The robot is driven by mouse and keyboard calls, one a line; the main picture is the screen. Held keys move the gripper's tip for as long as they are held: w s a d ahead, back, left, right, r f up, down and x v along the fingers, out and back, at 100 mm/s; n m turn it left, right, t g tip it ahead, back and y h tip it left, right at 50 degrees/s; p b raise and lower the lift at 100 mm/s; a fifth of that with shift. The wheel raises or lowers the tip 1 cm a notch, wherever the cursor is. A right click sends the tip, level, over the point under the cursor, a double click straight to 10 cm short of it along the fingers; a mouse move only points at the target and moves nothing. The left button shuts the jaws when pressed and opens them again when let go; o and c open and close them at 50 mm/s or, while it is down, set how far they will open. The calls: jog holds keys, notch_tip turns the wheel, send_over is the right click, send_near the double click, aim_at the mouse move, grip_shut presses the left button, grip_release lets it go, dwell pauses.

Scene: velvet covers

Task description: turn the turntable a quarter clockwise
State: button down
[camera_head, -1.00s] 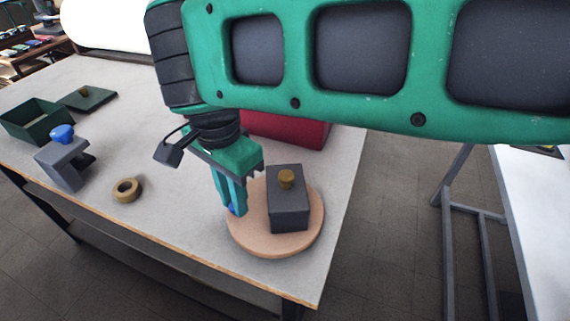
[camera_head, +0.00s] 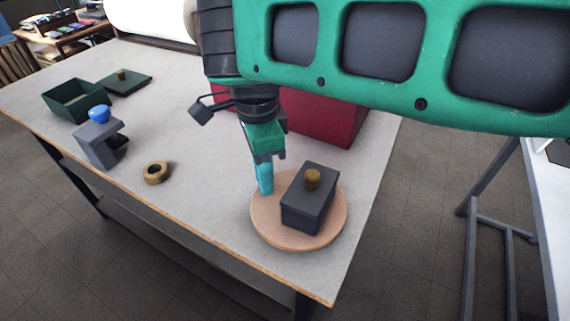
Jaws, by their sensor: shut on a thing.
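The turntable (camera_head: 268,225) is a round, pale wooden disc near the right front corner of the grey worktable. A dark grey box (camera_head: 303,208) with a brass knob (camera_head: 313,178) stands on it, its long side slanting up to the right. My gripper (camera_head: 265,187) points down at the disc's far left edge, left of the box.
A red box (camera_head: 335,117) stands behind the turntable, partly covered by my arm. To the left are a brass ring (camera_head: 156,172), a grey clamp-like block (camera_head: 97,147) with a blue knob, a green open box (camera_head: 77,101) and its lid (camera_head: 124,84). The table's right edge is close.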

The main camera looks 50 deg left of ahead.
jog(key=shift+w+m, duration=0.3)
dwell(0.5)
jog(key=c, duration=1.6)
grip_release()
jog(key=shift+c, duration=0.2)
jog(key=shift+s+r, duration=0.1)
notch_tip(320, 180, up, 11)
jog(key=shift+f, duration=0.2)
